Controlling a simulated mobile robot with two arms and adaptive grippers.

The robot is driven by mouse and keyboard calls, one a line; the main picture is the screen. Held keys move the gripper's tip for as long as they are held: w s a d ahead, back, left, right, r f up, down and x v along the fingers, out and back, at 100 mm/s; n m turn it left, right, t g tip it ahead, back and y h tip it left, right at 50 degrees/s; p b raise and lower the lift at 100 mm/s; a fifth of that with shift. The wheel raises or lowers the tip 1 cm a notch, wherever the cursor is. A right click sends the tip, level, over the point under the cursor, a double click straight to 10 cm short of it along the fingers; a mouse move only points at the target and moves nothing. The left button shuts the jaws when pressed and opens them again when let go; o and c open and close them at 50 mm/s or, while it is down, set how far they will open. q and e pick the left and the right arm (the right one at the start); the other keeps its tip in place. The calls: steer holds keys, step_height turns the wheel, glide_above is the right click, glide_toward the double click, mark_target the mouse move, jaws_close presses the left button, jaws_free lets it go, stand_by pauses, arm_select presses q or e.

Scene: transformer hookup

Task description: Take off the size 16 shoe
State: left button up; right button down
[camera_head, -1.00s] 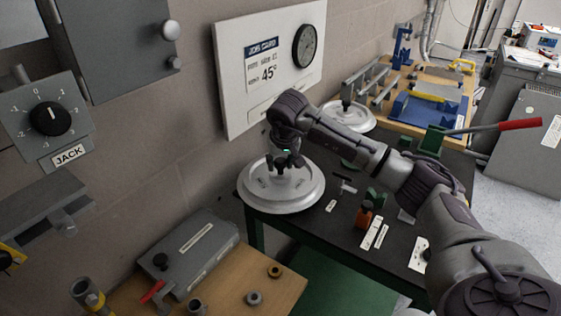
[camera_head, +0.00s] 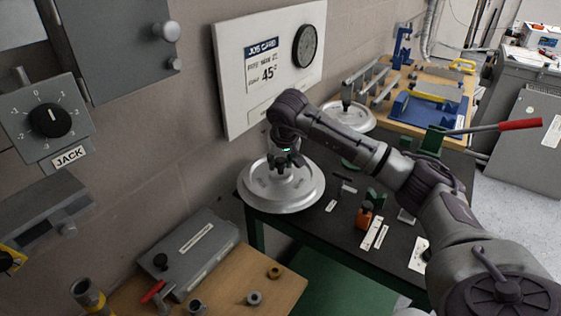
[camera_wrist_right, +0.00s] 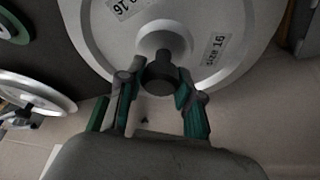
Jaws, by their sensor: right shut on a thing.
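The size 16 shoe is a round light-grey disc (camera_head: 255,196) with a raised hub, at the near left corner of the dark bench. It fills the top of the right wrist view (camera_wrist_right: 110,40), where a label on it reads "SIZE 16". My right gripper (camera_head: 285,164) is above the hub, pointing down. In the right wrist view my right gripper (camera_wrist_right: 158,88) has its two green-padded fingers shut on the dark knob (camera_wrist_right: 159,74) of the shoe. The disc lies flat, and whether it touches the bench is hidden. My left gripper is in no view.
A second round disc (camera_head: 362,120) stands farther back by the wall. A job card board (camera_head: 267,65) hangs close behind my right gripper. Small tools, an orange bottle (camera_head: 364,219) and white labels (camera_head: 373,232) lie on the bench right of the shoe.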

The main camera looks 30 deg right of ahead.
steer(key=shift+r+p, duration=1.15)
steer(key=shift+r, duration=0.6)
steer(key=shift+r+p, duration=1.8)
steer(key=shift+r, duration=0.7)
